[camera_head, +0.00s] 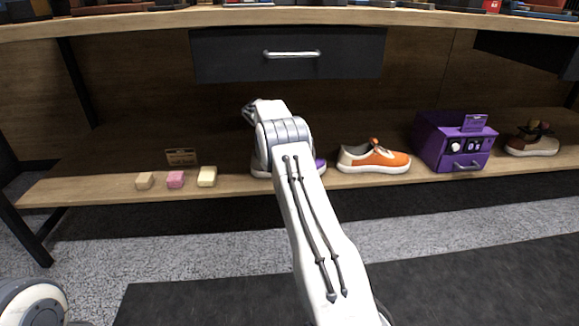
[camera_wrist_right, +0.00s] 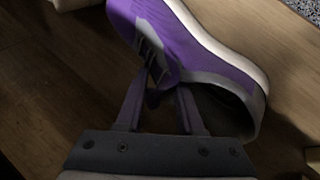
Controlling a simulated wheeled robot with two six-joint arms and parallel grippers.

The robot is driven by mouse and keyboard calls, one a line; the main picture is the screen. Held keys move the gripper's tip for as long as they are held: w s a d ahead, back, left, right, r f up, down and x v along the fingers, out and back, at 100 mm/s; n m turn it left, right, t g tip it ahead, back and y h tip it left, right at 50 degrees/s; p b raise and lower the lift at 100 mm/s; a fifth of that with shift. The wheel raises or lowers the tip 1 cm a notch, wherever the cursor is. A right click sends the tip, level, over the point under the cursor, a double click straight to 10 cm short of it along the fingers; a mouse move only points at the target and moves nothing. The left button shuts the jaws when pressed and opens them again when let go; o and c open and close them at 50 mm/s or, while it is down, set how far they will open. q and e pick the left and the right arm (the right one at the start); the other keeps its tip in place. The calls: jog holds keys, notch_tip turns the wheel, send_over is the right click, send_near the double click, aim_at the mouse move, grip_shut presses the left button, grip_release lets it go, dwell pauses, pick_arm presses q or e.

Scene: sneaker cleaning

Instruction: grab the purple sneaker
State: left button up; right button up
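The purple sneaker (camera_head: 320,166) stands on the lower shelf in the head view, mostly hidden behind my right arm. In the right wrist view the purple sneaker (camera_wrist_right: 195,50) fills the top, with its white sole along the upper right and its dark opening at the lower right. My right gripper (camera_wrist_right: 164,88) is at the sneaker's near side, its two fingers apart and their tips close to the laces and the opening's edge. I cannot tell whether the fingers touch it. In the head view the right gripper's fingers are hidden. My left gripper is not in view.
On the lower shelf (camera_head: 230,190) are an orange sneaker (camera_head: 375,160) to the right, a purple box (camera_head: 450,145), a brown shoe (camera_head: 532,144), and three small blocks (camera_head: 176,179) to the left. A dark drawer (camera_head: 290,54) hangs above the shelf, limiting height.

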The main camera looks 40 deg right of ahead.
grip_shut()
dwell(1.2)
